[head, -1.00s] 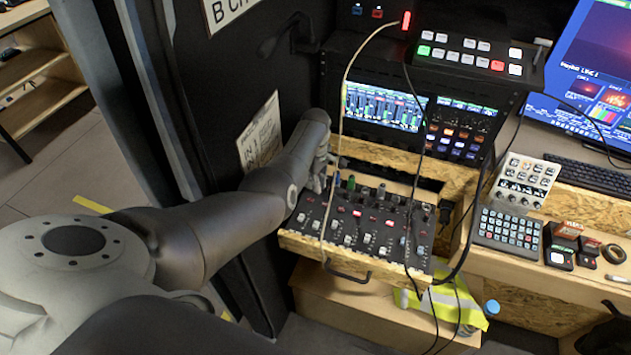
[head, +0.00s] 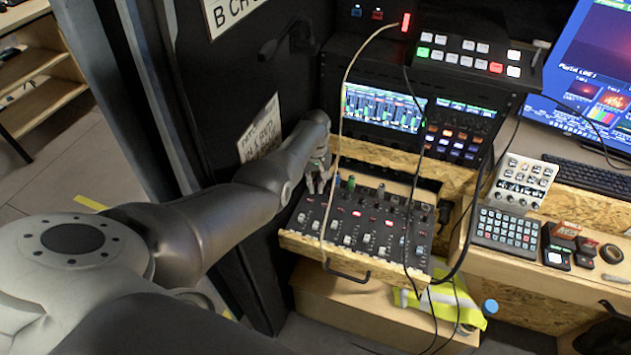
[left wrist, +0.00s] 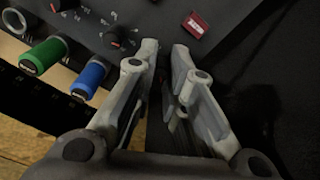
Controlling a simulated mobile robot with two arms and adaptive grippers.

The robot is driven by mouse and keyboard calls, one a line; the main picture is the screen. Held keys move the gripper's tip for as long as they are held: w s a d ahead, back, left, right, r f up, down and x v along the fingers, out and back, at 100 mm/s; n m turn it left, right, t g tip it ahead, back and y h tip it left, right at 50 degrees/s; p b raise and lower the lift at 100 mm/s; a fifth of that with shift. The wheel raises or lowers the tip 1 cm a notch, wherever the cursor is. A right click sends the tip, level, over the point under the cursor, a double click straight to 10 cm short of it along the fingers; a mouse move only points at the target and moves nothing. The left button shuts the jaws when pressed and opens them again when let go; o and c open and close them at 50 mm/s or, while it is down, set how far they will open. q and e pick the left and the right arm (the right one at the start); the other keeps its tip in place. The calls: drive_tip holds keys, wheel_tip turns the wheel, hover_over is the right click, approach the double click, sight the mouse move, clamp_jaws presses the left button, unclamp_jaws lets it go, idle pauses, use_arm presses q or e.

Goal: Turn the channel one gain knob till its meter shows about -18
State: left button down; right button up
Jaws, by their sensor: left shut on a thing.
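The mixer panel (head: 372,207) with its knobs, lit buttons and faders sits in a pulled-out wooden drawer. My left gripper (head: 318,184) is at its back left corner, pointing down. In the left wrist view the fingers (left wrist: 165,48) are shut on the channel one gain knob at the panel's corner; the fingers hide the knob. A blue knob (left wrist: 90,78) and a green knob (left wrist: 45,55) stand beside it. The meter screen (head: 383,108) shows several green level bars, too small to read a value. My right gripper is not in view.
A tan cable (head: 345,85) and dark cables hang across the mixer. A dark wall panel (head: 235,90) stands close on the left. A switcher (head: 470,55) stands above. A keypad (head: 505,235) and small boxes lie on the desk to the right.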

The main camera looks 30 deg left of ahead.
use_arm(q)
drive_tip(key=m, duration=0.5)
drive_tip(key=shift+m, duration=0.3)
drive_tip(key=m, duration=0.5)
drive_tip(key=shift+m, duration=0.4)
drive_tip(key=c, duration=1.4)
unclamp_jaws()
drive_tip(key=shift+c, duration=0.2)
